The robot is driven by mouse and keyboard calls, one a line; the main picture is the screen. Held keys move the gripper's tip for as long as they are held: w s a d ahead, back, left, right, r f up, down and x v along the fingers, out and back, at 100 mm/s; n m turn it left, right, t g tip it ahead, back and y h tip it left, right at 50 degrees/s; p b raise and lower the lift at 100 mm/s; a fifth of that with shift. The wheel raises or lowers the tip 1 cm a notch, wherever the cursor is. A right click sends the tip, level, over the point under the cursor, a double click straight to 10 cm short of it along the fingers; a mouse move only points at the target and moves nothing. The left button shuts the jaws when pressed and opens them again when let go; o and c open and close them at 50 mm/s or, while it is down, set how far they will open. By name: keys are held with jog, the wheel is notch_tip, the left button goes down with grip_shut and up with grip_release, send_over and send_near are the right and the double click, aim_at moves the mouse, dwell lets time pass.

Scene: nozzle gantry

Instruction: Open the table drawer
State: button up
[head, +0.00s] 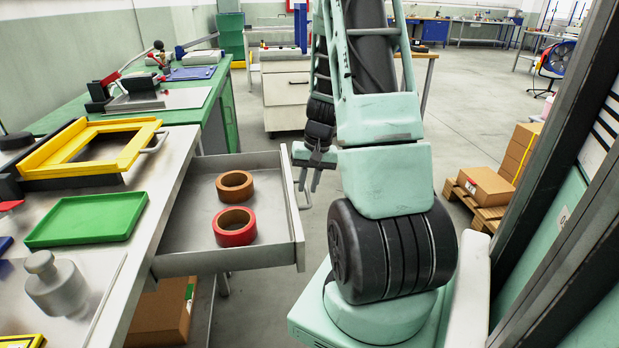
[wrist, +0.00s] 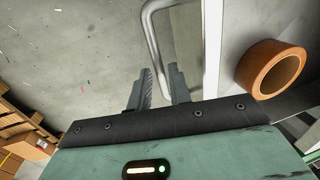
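The table drawer (head: 270,255) is pulled out to the right from under the grey table top in the head view. Its tray shows, with rolls of tape inside. The bar handle (head: 304,192) on its front also shows in the wrist view (wrist: 151,35). My gripper (head: 310,182) is at the drawer front, close to the handle. In the wrist view my gripper (wrist: 158,88) has its fingers apart, with the handle bar between or just beyond them. I see a gap beside the bar; firm contact does not show.
A brown tape roll (head: 235,186) and red tape roll (head: 235,228) lie in the drawer. A green tray (head: 88,218) and yellow frame (head: 90,148) are on the table. Boxes on a pallet (head: 484,186) stand at right. Dark uprights (head: 555,130) are near my right side.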

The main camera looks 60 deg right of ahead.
notch_tip(320, 180, up, 17)
jog(key=s+d+p, duration=0.2)
jog(key=shift+s, duration=0.35)
dwell(0.4)
